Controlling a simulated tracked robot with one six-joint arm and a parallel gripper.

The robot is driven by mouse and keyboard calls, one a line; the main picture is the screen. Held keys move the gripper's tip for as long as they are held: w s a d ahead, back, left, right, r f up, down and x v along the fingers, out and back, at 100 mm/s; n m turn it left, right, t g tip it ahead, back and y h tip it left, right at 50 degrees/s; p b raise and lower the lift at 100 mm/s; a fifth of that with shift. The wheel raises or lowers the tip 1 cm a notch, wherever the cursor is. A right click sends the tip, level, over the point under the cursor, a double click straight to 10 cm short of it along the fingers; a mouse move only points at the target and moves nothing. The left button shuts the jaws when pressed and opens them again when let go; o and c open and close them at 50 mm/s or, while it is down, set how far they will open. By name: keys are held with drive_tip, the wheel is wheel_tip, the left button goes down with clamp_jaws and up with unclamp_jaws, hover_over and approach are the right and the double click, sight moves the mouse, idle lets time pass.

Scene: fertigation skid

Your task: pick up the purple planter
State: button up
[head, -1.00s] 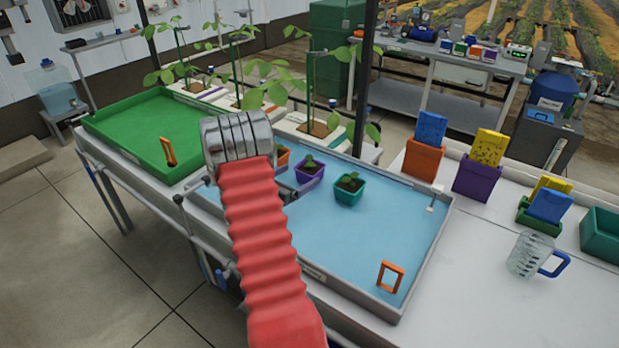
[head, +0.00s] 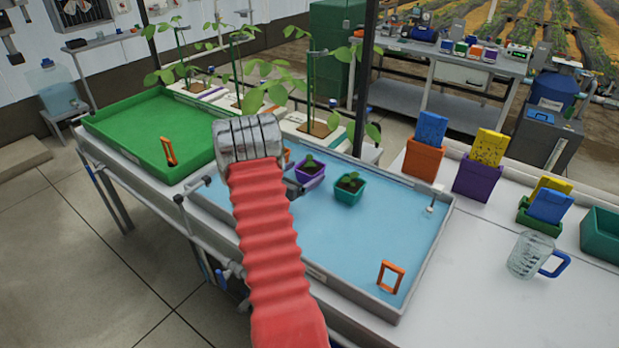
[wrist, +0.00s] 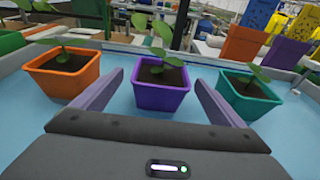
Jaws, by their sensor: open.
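The purple planter (head: 309,171) holds a small seedling in dark soil and stands on the blue tray (head: 385,232). In the wrist view the purple planter (wrist: 161,95) is straight ahead, between the two finger lines of my gripper (wrist: 158,92). The fingers are open, one on each side of the planter's lower part; I cannot tell whether they touch it. In the head view my gripper (head: 295,187) is mostly hidden behind my red-sleeved arm, with a dark finger showing beside the planter.
An orange planter (wrist: 63,74) stands close on the left and a teal planter (wrist: 248,97) close on the right. An orange frame (head: 391,276) stands at the tray's front right. A measuring jug (head: 527,256) stands right of the tray. A green tray (head: 130,128) lies to the left.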

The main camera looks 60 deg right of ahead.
sight(311, 168)
drive_tip(key=x, duration=0.4)
drive_tip(key=shift+d, duration=0.1)
drive_tip(key=shift+c, duration=0.2)
drive_tip(key=c, duration=1.2)
